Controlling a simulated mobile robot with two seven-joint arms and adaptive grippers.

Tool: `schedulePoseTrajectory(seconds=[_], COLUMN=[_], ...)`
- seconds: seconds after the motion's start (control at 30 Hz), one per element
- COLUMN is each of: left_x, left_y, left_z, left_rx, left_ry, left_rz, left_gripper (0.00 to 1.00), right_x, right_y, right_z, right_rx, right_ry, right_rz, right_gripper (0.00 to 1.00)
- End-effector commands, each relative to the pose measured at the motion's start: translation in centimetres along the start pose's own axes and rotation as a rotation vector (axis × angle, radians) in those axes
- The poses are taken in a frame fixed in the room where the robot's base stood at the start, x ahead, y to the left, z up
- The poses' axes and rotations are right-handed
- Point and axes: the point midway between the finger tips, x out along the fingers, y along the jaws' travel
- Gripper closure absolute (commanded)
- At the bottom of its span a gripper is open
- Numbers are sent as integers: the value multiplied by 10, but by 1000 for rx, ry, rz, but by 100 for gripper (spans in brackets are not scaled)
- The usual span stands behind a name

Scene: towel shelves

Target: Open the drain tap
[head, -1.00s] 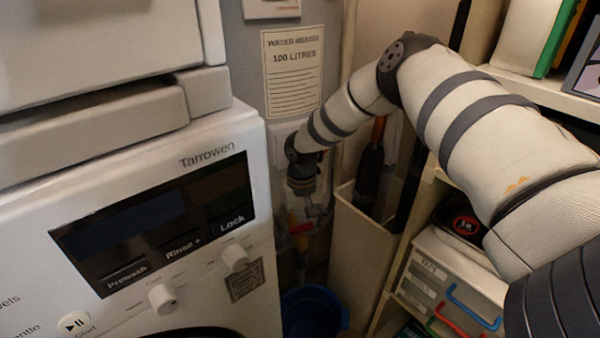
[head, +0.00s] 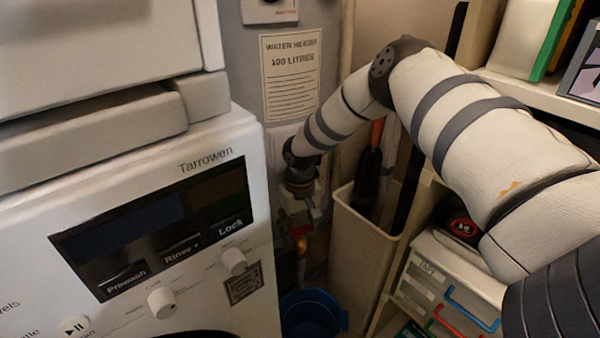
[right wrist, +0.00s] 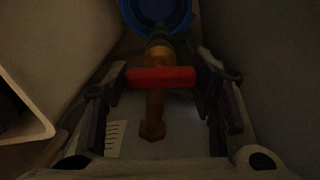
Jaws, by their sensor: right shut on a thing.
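The drain tap is a brass tap (right wrist: 152,115) with a red lever handle (right wrist: 161,78), low on the grey water heater (head: 292,75). In the right wrist view the red handle lies crosswise over the brass body. My right gripper (head: 301,222) reaches down to the tap in the head view and hides most of it. In the right wrist view its fingers (right wrist: 164,95) stand either side of the red handle, shut on it. My left gripper is not in view.
A blue bucket (head: 311,312) stands on the floor below the tap and also shows in the right wrist view (right wrist: 158,12). The white washing machine (head: 215,150) is close on the left. A beige bin (head: 358,240) and shelves (head: 415,225) stand on the right.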

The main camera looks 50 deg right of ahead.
Motion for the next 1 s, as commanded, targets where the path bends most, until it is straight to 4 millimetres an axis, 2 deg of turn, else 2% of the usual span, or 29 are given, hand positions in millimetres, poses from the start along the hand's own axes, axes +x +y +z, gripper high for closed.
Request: schedulePoseTrajectory(seconds=[0.6,1.0], left_x=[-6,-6], left_y=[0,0], left_z=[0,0], left_rx=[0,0], left_ry=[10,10], left_rz=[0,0], left_gripper=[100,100], right_x=[1,2], right_y=[1,1], right_z=[1,2], right_rx=[-444,-554], right_ry=[-4,-6], right_rz=[1,0], right_gripper=[76,76])
